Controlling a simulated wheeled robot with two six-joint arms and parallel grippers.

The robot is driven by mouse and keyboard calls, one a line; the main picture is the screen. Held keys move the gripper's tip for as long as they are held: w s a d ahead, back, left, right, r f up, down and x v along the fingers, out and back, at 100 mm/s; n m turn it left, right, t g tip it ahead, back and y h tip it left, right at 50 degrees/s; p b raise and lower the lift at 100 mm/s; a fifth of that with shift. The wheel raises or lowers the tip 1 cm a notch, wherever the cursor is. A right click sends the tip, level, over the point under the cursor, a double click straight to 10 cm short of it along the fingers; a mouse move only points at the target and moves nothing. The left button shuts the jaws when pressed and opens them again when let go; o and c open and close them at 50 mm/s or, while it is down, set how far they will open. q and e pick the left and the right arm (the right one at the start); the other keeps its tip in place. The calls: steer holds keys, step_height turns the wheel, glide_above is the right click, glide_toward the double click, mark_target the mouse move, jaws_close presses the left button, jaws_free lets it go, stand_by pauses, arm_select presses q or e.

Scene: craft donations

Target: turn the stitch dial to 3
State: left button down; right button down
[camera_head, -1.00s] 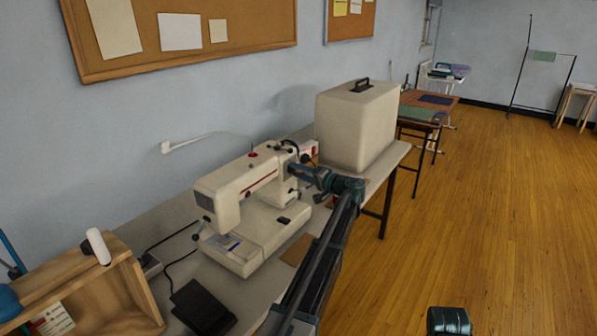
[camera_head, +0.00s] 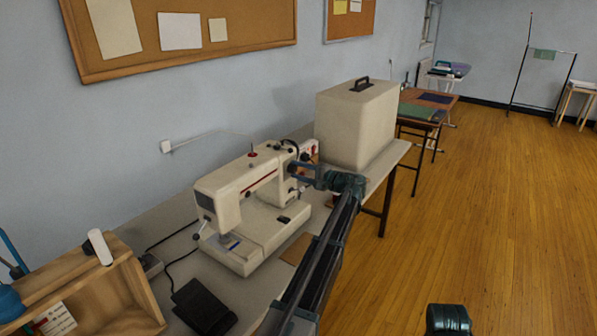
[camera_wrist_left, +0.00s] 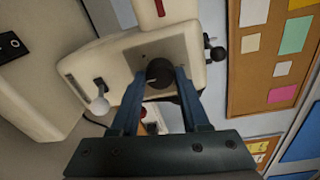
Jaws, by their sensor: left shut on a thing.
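The cream sewing machine (camera_head: 240,205) stands on the table against the wall. It also shows in the left wrist view (camera_wrist_left: 80,70). The stitch dial (camera_wrist_left: 160,73) is a dark round knob on a grey plate (camera_wrist_left: 150,48) of the machine, seen in the left wrist view. My left gripper (camera_head: 296,170) is at the right end of the machine. In the left wrist view its two fingers (camera_wrist_left: 160,80) are shut on the dial, one on each side. The numbers on the dial are too small to read.
A cream case (camera_head: 355,125) with a black handle stands behind the machine's right end. A black foot pedal (camera_head: 203,307) and a wooden box (camera_head: 120,290) are at the table's near left. The wooden floor (camera_head: 500,210) to the right is clear.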

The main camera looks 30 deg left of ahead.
stand_by(0.4)
arm_select(q)
steer(key=shift+c, duration=2)
jaws_free()
steer(key=shift+d, duration=0.15)
steer(key=s+d+p, duration=0.1)
steer(key=d, duration=1.2)
steer(key=shift+s+d+r, duration=0.25)
steer(key=shift+s+r, duration=0.05)
steer(key=shift+r, duration=0.15)
steer(key=s+d+f+h+p, duration=0.3)
steer(key=s+d+h, duration=0.2)
steer(key=s+d, duration=0.4)
steer(key=s+d+f+g+h+p, duration=0.1)
steer(key=s+d+f+h+p, duration=0.2)
steer(key=s+d, duration=0.7)
steer(key=s+d+f+g+h+p, duration=0.1)
steer(key=s+d+f+h+p, duration=0.2)
steer(key=s+d, duration=0.7)
steer(key=s+f+h, duration=0.2)
steer(key=s+h, duration=0.2)
steer(key=s, duration=0.3)
steer(key=shift+d+h, duration=0.15)
steer(key=shift+h, duration=0.25)
